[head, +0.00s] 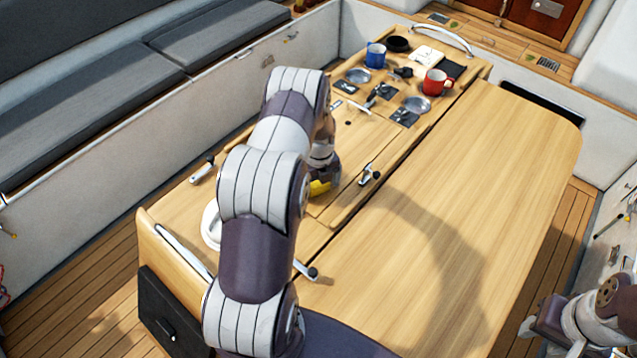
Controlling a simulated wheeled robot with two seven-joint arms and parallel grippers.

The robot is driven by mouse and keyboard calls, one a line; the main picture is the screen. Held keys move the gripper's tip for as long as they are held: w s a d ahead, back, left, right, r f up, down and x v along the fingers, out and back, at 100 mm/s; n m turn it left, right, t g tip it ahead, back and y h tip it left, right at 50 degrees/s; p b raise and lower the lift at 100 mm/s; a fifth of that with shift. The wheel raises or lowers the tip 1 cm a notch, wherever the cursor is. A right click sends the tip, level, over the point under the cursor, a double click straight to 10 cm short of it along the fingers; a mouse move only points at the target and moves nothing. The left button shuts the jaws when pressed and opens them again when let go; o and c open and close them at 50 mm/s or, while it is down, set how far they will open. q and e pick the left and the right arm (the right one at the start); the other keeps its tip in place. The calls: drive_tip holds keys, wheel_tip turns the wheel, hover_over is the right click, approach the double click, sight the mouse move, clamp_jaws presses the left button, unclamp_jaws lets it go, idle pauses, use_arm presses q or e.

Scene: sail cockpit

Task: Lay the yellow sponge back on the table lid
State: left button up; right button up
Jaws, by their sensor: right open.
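The yellow sponge (320,187) shows as a small patch at the table lid (345,190), mostly hidden behind my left arm. My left gripper (325,174) is right at the sponge, pointing down. Its fingers are hidden by the arm, so I cannot tell whether it holds the sponge or whether the sponge rests on the lid. My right gripper (531,328) is open at the lower right, off the table's right side and away from the sponge.
A red mug (436,82), a blue mug (376,55), a black round dish (397,44) and small metal dishes stand at the table's far end. Latches (369,175) stick up from the lid. The right table leaf (460,200) is bare. A grey bench (90,90) lies left.

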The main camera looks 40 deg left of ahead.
use_arm(q)
drive_tip(key=shift+r, duration=0.25)
wheel_tip(320, 180, up, 10)
drive_tip(key=r+b, duration=0.1)
drive_tip(key=b, duration=0.3)
drive_tip(key=s+d+r+n, duration=0.2)
drive_tip(key=s+d+n, duration=0.6)
drive_tip(key=n, duration=0.3)
drive_tip(key=s+d+r+n+t, duration=0.1)
drive_tip(key=s+d+r+n, duration=0.2)
drive_tip(key=s+d+n, duration=0.5)
drive_tip(key=d+n, duration=0.2)
drive_tip(key=n, duration=0.2)
drive_tip(key=shift+s+d, duration=0.15)
drive_tip(key=shift+s, duration=0.05)
wheel_tip(320, 180, down, 4)
drive_tip(key=b, duration=0.4)
